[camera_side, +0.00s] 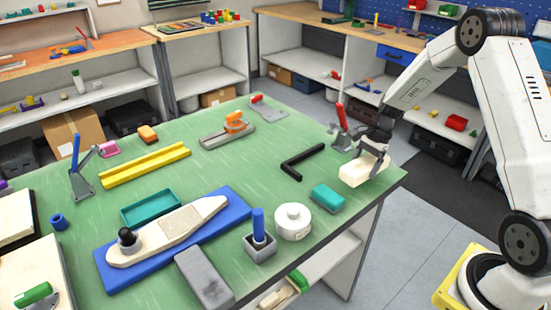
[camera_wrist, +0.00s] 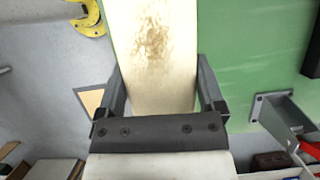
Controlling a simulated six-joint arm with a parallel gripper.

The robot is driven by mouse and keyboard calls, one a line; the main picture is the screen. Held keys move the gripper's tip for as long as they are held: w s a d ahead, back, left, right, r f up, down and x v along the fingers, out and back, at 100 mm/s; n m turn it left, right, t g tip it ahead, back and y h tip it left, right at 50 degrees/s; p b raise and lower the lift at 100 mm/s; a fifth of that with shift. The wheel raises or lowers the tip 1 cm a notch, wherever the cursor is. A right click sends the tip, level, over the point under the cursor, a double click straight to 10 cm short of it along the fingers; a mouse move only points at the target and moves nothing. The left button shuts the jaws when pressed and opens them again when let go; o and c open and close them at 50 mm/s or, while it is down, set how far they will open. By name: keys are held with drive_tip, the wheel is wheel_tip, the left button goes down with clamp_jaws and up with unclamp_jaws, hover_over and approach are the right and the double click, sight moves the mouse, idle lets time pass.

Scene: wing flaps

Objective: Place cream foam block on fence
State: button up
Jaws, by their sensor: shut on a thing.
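The cream foam block (camera_side: 361,172) is at the right corner of the green table. My gripper (camera_side: 375,160) is shut on it from above; I cannot tell whether the block touches the table. In the wrist view, the block (camera_wrist: 152,45) lies between the two fingers of my gripper (camera_wrist: 163,85), with a brownish mottled patch on its face. No part is clearly marked as the fence. A black L-shaped bar (camera_side: 305,162) lies left of the block, and a long yellow rail (camera_side: 145,165) lies farther left; either could be it.
A teal block (camera_side: 328,197) and a white round pot (camera_side: 292,221) are near the front edge. A red-handled clamp (camera_side: 343,130) stands just behind the block. A blue board (camera_side: 112,276) carries a cream boat-shaped part. The green middle of the table is mostly clear.

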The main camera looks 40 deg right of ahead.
sight(368, 157)
drive_tip(key=shift+w+f, duration=0.1)
drive_tip(key=shift+w+d+f, duration=0.15)
drive_tip(key=shift+w+f, duration=0.15)
drive_tip(key=shift+f, duration=0.15)
drive_tip(key=shift+w+f, duration=0.15)
drive_tip(key=shift+f, duration=1.3)
drive_tip(key=shift+f, duration=0.25)
drive_tip(key=o, duration=1)
drive_tip(key=shift+d+r, duration=0.1)
drive_tip(key=shift+r, duration=0.1)
drive_tip(key=shift+v, duration=3.8)
drive_tip(key=shift+f, duration=0.1)
